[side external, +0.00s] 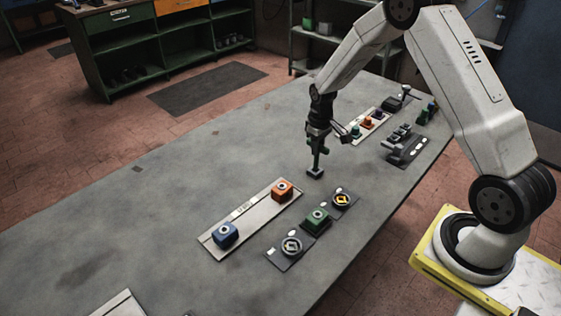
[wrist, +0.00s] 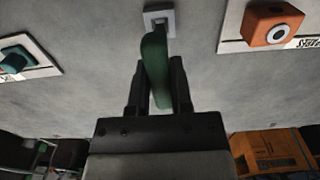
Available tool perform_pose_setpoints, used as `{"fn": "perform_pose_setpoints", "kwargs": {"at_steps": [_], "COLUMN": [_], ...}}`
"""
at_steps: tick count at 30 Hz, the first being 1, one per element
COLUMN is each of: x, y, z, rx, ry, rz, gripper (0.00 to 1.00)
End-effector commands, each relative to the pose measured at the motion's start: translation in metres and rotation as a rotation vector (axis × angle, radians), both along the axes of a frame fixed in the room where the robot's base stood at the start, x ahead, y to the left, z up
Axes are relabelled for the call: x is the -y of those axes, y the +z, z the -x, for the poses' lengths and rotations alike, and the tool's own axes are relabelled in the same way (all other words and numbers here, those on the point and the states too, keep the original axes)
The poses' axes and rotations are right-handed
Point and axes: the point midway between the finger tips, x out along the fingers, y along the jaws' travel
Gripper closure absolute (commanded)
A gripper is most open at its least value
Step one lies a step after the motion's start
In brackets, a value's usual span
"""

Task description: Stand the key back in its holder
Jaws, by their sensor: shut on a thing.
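My gripper (side external: 318,138) is over the middle of the table, pointing down, and is shut on a green key (side external: 316,153). In the wrist view the key (wrist: 155,68) stands between the two fingers (wrist: 158,90) and reaches past their tips. A small grey square holder (side external: 315,172) sits on the table right below the key. In the wrist view the holder (wrist: 153,18) shows just beyond the key's far end. The key's lower tip overlaps the holder in both views, and I cannot tell whether it is inside or just above it.
A pale board (side external: 250,213) with an orange block (side external: 281,190) and a blue block (side external: 225,234) lies nearer the camera. Beside it are dark plates with dials and a green block (side external: 317,220). Another pale board (side external: 370,124) lies behind my gripper. The table's left part is clear.

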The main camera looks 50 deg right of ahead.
Motion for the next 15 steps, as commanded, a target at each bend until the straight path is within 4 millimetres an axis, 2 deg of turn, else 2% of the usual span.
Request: {"fn": "perform_pose_setpoints", "kwargs": {"at_steps": [15], "x": [0.0001], "y": [-0.0043], "z": [-0.0003], "rx": [0.001], "ry": [0.0], "rz": [0.0], "gripper": [1.0]}}
